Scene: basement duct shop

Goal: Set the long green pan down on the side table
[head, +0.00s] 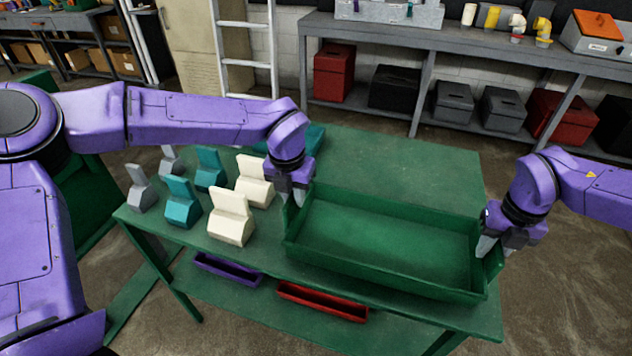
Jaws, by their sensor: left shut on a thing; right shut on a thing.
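The long green pan (390,235) is empty and upright, over the right part of a green table (420,160). I cannot tell whether its bottom touches the tabletop or is slightly above it. Its right end reaches close to the table's right edge. My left gripper (293,194) is shut on the pan's left end wall. My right gripper (492,240) is shut on the pan's right end wall. The fingers partly cover both end walls. No label shows whether this green table is the side table.
Left of the pan stand cream (231,217), teal (182,203) and grey (140,188) wedge-shaped blocks. A teal item (313,138) is partly hidden behind my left wrist. Purple (228,270) and red (322,301) trays lie below the tabletop. A grey bench (450,40) runs behind.

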